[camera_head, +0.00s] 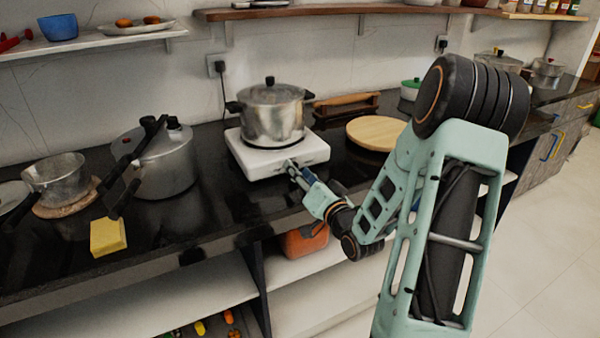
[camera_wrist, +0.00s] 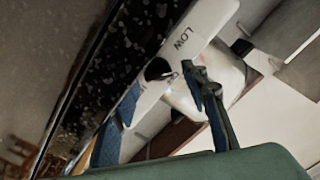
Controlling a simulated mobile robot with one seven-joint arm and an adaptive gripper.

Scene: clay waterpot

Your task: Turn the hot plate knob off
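The white hot plate (camera_head: 250,160) stands on the black counter with a lidded steel pot (camera_head: 272,118) on top. My gripper (camera_head: 291,166) is at the front face of the hot plate, and the knob is hidden or too small to tell in the head view. In the wrist view the dark round knob (camera_wrist: 158,69) sits on the white panel, near the printed word LOW. My gripper (camera_wrist: 162,80) is open there, one fingertip on each side of the knob. I cannot tell whether either finger touches it. The knob's pointer is not clear.
A pressure cooker (camera_head: 165,160) and a yellow sponge (camera_head: 108,236) are on the counter to the left. A round wooden board (camera_head: 377,132) lies to the right of the hot plate. A shelf (camera_head: 330,11) runs along the wall above. An orange container (camera_head: 304,241) sits below the counter.

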